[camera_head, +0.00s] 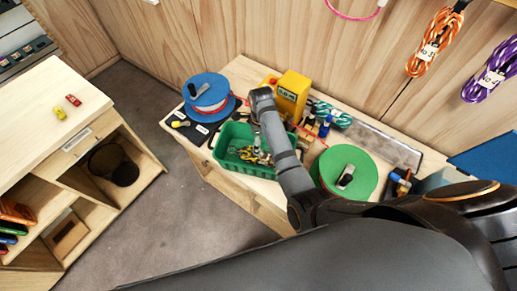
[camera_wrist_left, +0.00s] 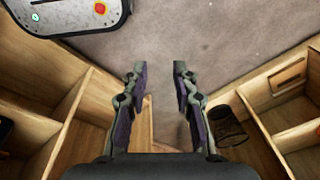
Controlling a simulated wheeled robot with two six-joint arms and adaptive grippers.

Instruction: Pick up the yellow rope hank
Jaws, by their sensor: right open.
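I cannot make out a yellow rope hank in either view. An orange rope hank (camera_head: 435,42) and a purple rope hank (camera_head: 490,75) hang on the wooden wall in the head view. A teal rope (camera_head: 332,115) lies on the bench behind my right arm. My right gripper (camera_head: 262,150) is open, low over the green bin (camera_head: 222,165); its fingers are mostly hidden by the arm and hard to tell from the bin's contents. My left gripper (camera_wrist_left: 155,72) is open and empty, with its fingers apart above the carpet.
The wooden bench (camera_head: 240,72) holds a blue spool (camera_head: 206,90), a yellow box (camera_head: 293,90) and a green spool (camera_head: 357,158). A wooden shelf unit (camera_head: 40,95) stands at left, with a dark mesh basket (camera_head: 122,168). Carpet (camera_head: 185,205) lies free between the furniture.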

